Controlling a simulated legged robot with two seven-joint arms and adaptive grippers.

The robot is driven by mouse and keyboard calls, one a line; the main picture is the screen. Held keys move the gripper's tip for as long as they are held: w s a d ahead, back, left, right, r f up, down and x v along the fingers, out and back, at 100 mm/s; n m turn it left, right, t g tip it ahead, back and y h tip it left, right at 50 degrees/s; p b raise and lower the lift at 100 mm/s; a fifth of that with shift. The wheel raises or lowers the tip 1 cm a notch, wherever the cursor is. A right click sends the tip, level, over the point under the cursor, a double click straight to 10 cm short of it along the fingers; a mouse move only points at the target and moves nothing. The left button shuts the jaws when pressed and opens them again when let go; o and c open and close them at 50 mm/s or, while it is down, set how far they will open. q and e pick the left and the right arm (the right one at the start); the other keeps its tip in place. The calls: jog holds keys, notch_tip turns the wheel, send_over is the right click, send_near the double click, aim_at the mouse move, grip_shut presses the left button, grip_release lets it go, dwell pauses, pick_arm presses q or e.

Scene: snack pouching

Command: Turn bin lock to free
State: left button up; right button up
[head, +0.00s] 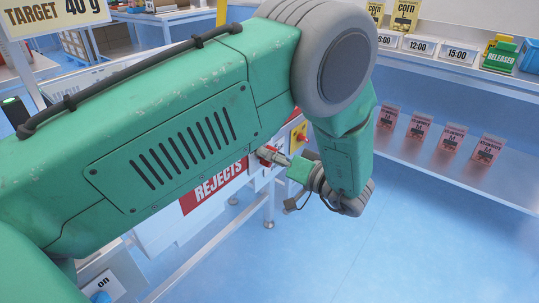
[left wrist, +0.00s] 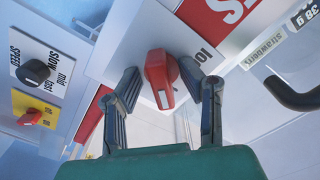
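The bin lock is a red knob (left wrist: 160,75) on a white panel, under the red REJECTS sign (left wrist: 215,14). A partly visible label beginning "lo" (left wrist: 203,53) is beside it. In the left wrist view my left gripper (left wrist: 162,82) has its two dark fingers apart, one on each side of the knob, with gaps showing. In the head view the left gripper (head: 274,156) is at the panel by the right end of the REJECTS sign (head: 215,186), and my arm hides much of the bin. My right gripper is not in view.
A black SPEED knob (left wrist: 35,72) and a smaller red knob (left wrist: 31,117) are on the left in the wrist view. A dark curved handle (left wrist: 292,96) is at the right. In the head view, pink pouches (head: 452,137) stand on a shelf at right; the blue floor below is clear.

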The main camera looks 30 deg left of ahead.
pick_arm(q)
jog(key=shift+d, duration=0.35)
jog(key=c, duration=0.8)
jog(key=shift+o, duration=0.2)
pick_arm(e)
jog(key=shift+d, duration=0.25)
pick_arm(q)
jog(key=shift+a+r, duration=0.1)
jog(key=shift+m+p, duration=0.4)
jog(key=shift+p, duration=0.45)
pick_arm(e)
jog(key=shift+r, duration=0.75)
pick_arm(q)
jog(key=o, duration=0.8)
jog(key=shift+c, duration=0.2)
jog(key=shift+w+d, duration=0.15)
jog(key=shift+d, duration=0.1)
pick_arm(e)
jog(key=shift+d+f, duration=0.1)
